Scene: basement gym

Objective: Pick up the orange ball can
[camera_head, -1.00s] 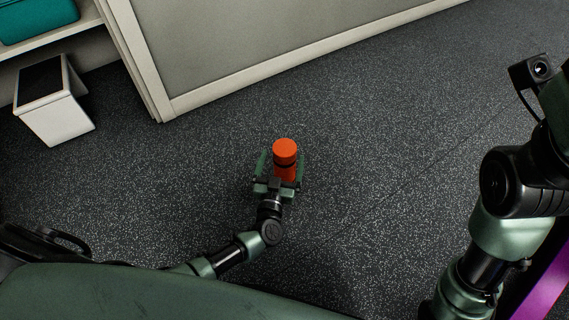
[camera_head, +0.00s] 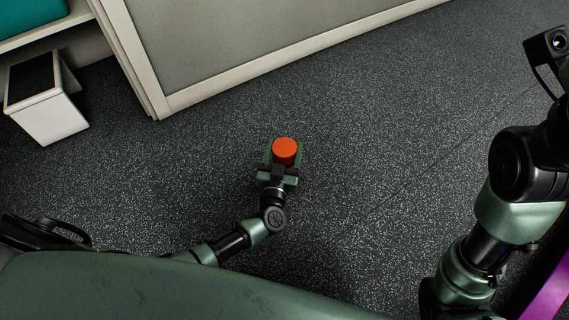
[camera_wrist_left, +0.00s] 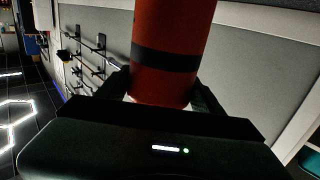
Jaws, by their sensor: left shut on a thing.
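The orange ball can (camera_head: 285,150) is a cylinder with an orange top, seen from above in the head view. In the left wrist view the can (camera_wrist_left: 172,40) shows orange with a dark band around it. My left gripper (camera_head: 282,160) is shut on the can, with a finger on either side of it. The gripper body hides the can's lower part in the head view. I cannot tell from the frames how high its base is above the floor.
A white box-like bin (camera_head: 47,105) stands at the left, beside a shelf with a teal item (camera_head: 28,14). A grey panel wall with a pale frame (camera_head: 240,40) runs behind. The dark speckled floor (camera_head: 400,130) is clear around the can.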

